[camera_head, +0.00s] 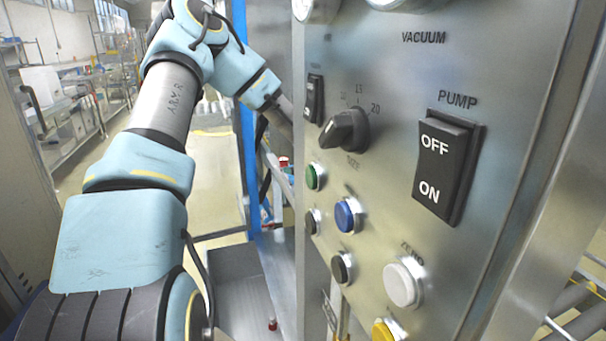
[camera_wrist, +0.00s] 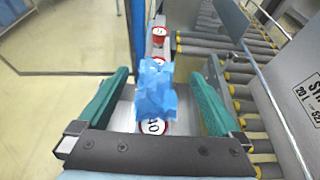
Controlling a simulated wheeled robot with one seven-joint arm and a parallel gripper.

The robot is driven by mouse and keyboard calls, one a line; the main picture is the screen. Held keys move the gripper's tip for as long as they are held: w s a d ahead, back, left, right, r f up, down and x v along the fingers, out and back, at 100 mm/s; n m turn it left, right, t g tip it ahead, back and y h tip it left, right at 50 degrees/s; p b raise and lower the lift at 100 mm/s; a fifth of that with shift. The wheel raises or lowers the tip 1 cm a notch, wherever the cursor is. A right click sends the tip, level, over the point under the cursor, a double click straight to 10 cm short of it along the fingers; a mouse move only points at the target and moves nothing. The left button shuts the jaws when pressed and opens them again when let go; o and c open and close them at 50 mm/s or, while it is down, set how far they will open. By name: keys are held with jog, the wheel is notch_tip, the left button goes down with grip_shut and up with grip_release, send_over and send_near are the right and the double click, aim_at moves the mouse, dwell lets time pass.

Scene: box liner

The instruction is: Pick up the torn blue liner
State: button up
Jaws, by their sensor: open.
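The torn blue liner (camera_wrist: 155,90) is a crumpled, ragged piece of light blue film in the middle of the wrist view. It lies over a grey metal surface and partly covers a round white disc with a red rim marked 40 (camera_wrist: 154,127). My gripper (camera_wrist: 159,75) is open, with one green finger on each side of the liner. There is a gap between the liner and each finger. In the head view my gripper is hidden behind the control panel, and I cannot make out the liner there.
A red round-topped item (camera_wrist: 158,34) stands beyond the liner. A roller conveyor (camera_wrist: 233,77) runs along the right, with a grey labelled box (camera_wrist: 303,95) beside it. A blue post (camera_wrist: 137,35) rises at the left. A metal control panel (camera_head: 385,200) fills the head view's right side.

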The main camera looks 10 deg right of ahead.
jog(key=x, duration=0.7)
jog(key=shift+a, duration=0.15)
jog(key=c, duration=1.4)
jog(key=shift+r, duration=0.1)
